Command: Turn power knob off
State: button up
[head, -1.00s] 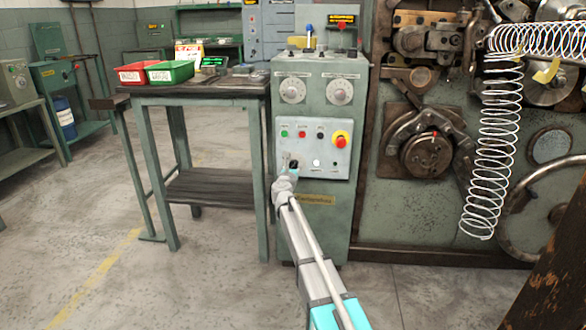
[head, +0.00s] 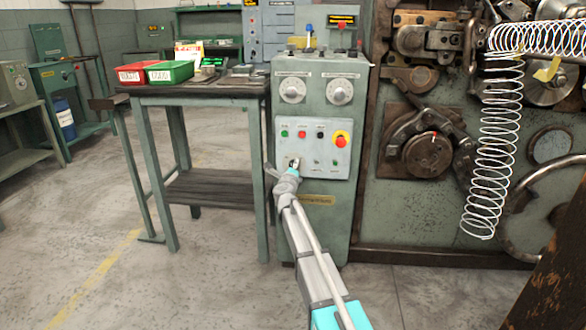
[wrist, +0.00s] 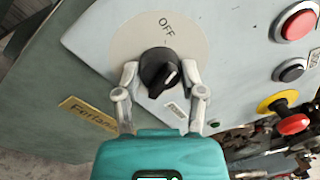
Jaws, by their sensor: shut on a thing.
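The power knob (wrist: 160,72) is a black rotary knob with a white pointer line, on a round light plate marked OFF (wrist: 166,26) in the wrist view. In the head view my gripper (head: 291,168) is at the lower left of the control panel (head: 340,128) and mostly hides the knob.
Green, red and black buttons and a red emergency stop on yellow (head: 341,140) sit above and to the right on the panel. Two dials (head: 293,90) are higher on the cabinet. A table with red and green bins (head: 170,72) stands to the left.

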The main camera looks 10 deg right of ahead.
jog(key=n, duration=0.3)
jog(key=shift+w+n, duration=0.1)
jog(key=shift+n, duration=0.3)
dwell(0.3)
jog(key=o, duration=1.2)
jog(key=shift+c, duration=0.2)
